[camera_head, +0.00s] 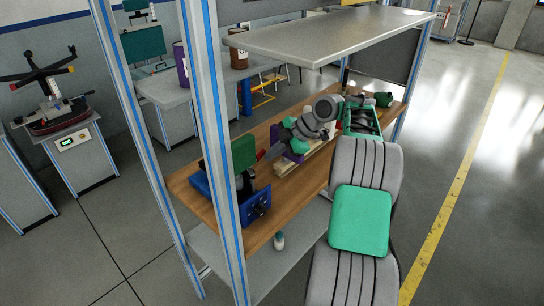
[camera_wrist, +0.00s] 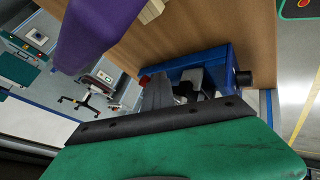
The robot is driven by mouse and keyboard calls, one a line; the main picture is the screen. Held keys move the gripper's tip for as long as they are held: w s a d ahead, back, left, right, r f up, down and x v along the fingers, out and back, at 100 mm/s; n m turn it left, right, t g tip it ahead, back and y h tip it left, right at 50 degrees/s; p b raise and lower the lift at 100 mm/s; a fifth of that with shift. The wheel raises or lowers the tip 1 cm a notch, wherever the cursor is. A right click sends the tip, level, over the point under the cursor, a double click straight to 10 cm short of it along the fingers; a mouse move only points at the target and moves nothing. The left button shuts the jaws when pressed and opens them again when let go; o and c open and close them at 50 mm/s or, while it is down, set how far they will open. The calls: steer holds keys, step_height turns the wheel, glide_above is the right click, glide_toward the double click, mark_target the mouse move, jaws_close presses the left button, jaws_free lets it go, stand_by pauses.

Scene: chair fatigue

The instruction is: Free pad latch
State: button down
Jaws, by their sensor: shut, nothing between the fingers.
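The upright green pad (camera_head: 243,152) stands over the blue fixture (camera_head: 258,207) at the near end of the wooden shelf. In the wrist view, the green pad (camera_wrist: 190,155) fills the bottom and has a dark strip along its edge. Behind it are the blue fixture (camera_wrist: 215,62), a red knob (camera_wrist: 145,79) and grey parts. The latch cannot be told apart clearly from these parts. My gripper (camera_head: 272,151) is shut and empty, to the right of the pad, with its grey tip pointing toward it. Whether it touches anything cannot be told.
A purple object (camera_wrist: 92,30) and pale wooden bars (camera_head: 295,165) are beside my gripper. The wooden shelf (camera_head: 232,222) is bare in front of them. A blue-striped post (camera_head: 213,110) stands close left of the pad, and a grey upper shelf (camera_head: 330,38) hangs above.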

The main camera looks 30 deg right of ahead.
steer(key=shift+w+r, duration=0.15)
steer(key=shift+w, duration=0.05)
stand_by(0.3)
steer(key=s+d+r+p, duration=0.5)
steer(key=d+r, duration=0.1)
steer(key=d, duration=0.2)
steer(key=shift+d+r+p, duration=0.3)
stand_by(0.3)
